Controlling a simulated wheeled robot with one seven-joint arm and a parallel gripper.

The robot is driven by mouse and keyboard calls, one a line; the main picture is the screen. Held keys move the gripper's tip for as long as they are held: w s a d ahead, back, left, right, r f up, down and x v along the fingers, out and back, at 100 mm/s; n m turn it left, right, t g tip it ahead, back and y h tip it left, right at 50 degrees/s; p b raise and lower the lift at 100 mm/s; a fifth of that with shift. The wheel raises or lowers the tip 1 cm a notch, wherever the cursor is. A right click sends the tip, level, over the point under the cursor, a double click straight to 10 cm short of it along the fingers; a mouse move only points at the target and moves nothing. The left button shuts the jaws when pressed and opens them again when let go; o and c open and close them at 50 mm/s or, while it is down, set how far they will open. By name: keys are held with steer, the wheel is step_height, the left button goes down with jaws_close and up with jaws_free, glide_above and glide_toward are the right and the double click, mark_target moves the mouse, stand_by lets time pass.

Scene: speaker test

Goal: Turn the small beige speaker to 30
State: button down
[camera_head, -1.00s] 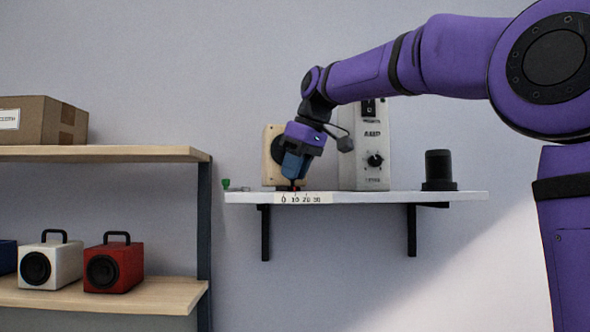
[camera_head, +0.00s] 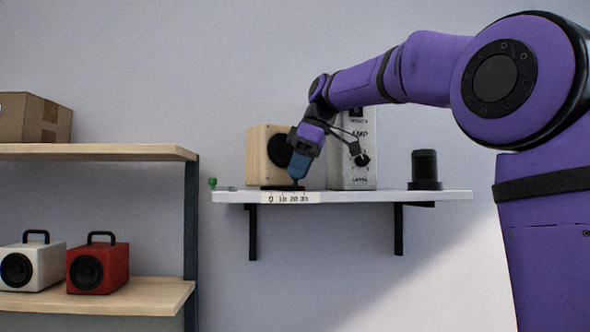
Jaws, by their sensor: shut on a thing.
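The small beige speaker (camera_head: 257,157) stands upright on the white wall shelf (camera_head: 420,197), on a thin dark base (camera_head: 277,188). Its front with the round black driver is turned towards the right, so its left side shows broadly. A scale label (camera_head: 291,198) marked 0, 10, 20, 30 is on the shelf's front edge. My gripper (camera_head: 298,181) is in front of the speaker's lower right, shut on a small dark piece at the base, near the 20 to 30 marks. The fingers hide most of that piece and the exact pointer reading.
A tall grey amp (camera_head: 345,178) stands close right of my gripper, with a black cylinder (camera_head: 425,167) farther right. A small green-topped item (camera_head: 213,183) is at the shelf's left end. White (camera_head: 48,263) and red (camera_head: 115,266) speakers and a cardboard box (camera_head: 25,120) are on the left rack.

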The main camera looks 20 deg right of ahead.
steer(key=c, duration=1)
jaws_free()
steer(key=shift+r, duration=1.85)
steer(key=s+r, duration=0.1)
steer(key=s, duration=1.5)
steer(key=shift+a+r, duration=0.15)
steer(key=shift+a, duration=0.3)
steer(key=s+d+f+m+t+h, duration=0.1)
steer(key=s+f+m, duration=0.2)
steer(key=f, duration=0.7)
steer(key=s+d+f+m+t+h, duration=0.1)
steer(key=s+f+m, duration=0.3)
steer(key=f, duration=0.6)
steer(key=s+d+f+m+h, duration=0.1)
steer(key=s+f+m, duration=0.3)
steer(key=f, duration=0.6)
steer(key=shift+s+d+f+t+h, duration=0.2)
steer(key=shift+s+f+t+h, duration=0.15)
steer(key=shift+s, duration=0.8)
